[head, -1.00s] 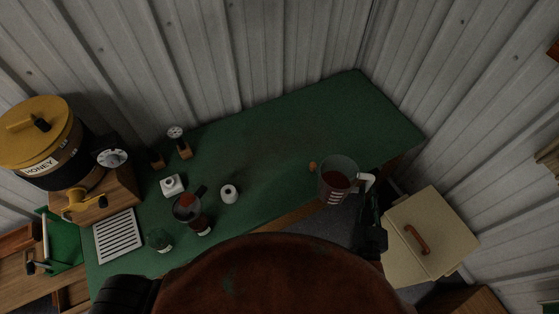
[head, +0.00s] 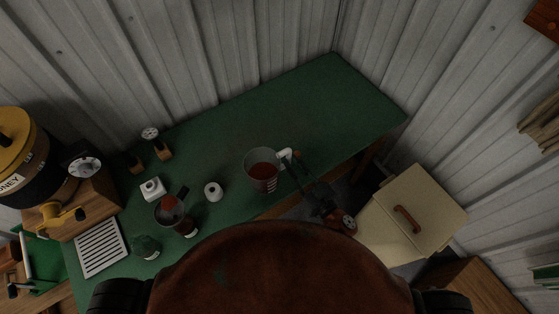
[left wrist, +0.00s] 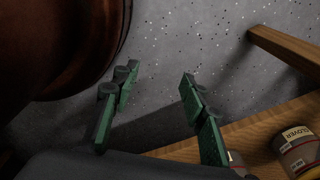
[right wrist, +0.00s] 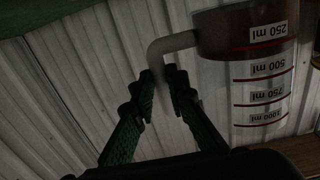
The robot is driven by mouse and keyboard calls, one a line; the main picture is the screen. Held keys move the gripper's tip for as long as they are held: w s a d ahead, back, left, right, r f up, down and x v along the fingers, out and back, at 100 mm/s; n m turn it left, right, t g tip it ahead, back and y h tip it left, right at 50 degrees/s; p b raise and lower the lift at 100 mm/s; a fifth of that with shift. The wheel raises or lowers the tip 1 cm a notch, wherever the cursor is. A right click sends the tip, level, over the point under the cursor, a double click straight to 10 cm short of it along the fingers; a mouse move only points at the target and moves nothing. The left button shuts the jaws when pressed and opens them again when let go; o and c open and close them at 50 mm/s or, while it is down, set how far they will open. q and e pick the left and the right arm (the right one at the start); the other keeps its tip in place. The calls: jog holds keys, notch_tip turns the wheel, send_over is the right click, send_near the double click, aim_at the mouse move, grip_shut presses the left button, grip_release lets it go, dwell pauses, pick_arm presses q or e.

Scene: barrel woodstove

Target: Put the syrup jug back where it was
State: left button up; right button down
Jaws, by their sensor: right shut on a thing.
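The syrup jug (head: 262,178) is a clear measuring jug with dark red syrup low inside and a pale handle. It appears upright over the front part of the green table (head: 300,110); I cannot tell whether its base touches the top. My right gripper (head: 288,163) is shut on its handle from the right. In the right wrist view the fingers (right wrist: 167,80) close on the handle beside the jug (right wrist: 262,80), whose red volume lines appear upside down. My left gripper (left wrist: 158,78) is open and empty above the grey floor, seen only in the left wrist view.
A yellow honey tank (head: 22,155) is at far left. A cream lidded box (head: 425,210) stands right. The table's back right is clear.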

jog(key=w+a+f+b, duration=0.1)
jog(key=w+f, duration=0.1)
jog(key=f, duration=0.1)
jog(key=w+a+f+b, duration=0.1)
jog(key=w+f, duration=0.2)
jog(key=w+a+f+b, duration=0.1)
jog(key=w+f+b, duration=0.1)
jog(key=w+f, duration=0.1)
jog(key=shift+w+f, duration=0.15)
jog(key=shift+f, duration=0.1)
pick_arm(q)
jog(key=shift+s+f, duration=0.4)
jog(key=shift+f, duration=0.4)
jog(key=shift+s+f, duration=0.35)
jog(key=shift+f, duration=0.45)
jog(key=shift+s+f, duration=0.4)
jog(key=shift+f, duration=0.4)
pick_arm(e)
jog(key=shift+f, duration=0.45)
pick_arm(q)
jog(key=shift+b, duration=0.35)
pick_arm(e)
jog(key=shift+f, duration=0.1)
jog(key=shift+f, duration=0.15)
pick_arm(q)
jog(key=shift+f, duration=0.1)
pick_arm(e)
jog(key=c, duration=1.9)
grip_release()
jog(key=shift+f, duration=0.1)
